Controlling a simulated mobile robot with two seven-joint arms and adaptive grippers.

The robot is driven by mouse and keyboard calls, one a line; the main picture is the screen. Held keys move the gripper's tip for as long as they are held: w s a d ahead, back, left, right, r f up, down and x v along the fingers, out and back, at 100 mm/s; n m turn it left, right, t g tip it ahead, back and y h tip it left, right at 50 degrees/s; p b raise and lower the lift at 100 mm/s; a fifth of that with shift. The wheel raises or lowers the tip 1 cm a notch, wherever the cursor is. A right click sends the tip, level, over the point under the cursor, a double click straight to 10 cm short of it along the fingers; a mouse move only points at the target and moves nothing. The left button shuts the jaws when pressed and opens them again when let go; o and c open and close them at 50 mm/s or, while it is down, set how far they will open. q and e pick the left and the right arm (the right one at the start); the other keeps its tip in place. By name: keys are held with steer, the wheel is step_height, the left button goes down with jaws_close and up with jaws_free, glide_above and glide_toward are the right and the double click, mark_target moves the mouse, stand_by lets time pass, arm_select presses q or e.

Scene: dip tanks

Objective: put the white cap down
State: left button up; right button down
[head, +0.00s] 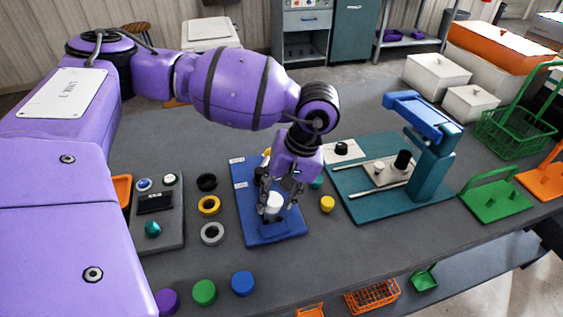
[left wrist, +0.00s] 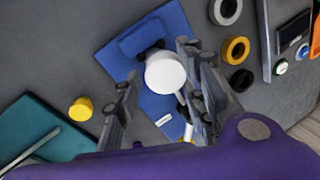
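The white cap (head: 274,203) is over the blue board (head: 284,230), between the fingertips of my left gripper (head: 278,196). In the left wrist view the round white cap (left wrist: 165,73) shows between the two fingers of the left gripper (left wrist: 160,82). A gap shows between the cap and the left-hand finger; the right-hand finger overlaps its edge, and I cannot tell if they touch. The fingers are spread apart. A dark part of the blue board's fixture shows beside the cap. What is directly under the cap is hidden. My right gripper is not in view.
Black, yellow and grey rings (head: 212,234) lie left of the blue board. A yellow cap (head: 327,204) stands right of it. A teal press (head: 432,165) stands further right. Purple, green (head: 205,292) and blue caps line the front edge. A grey control panel (head: 170,235) is at left.

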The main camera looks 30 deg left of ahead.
arm_select(q)
steer(key=c, duration=0.5)
steer(key=shift+c, duration=0.2)
steer(key=shift+r, duration=0.1)
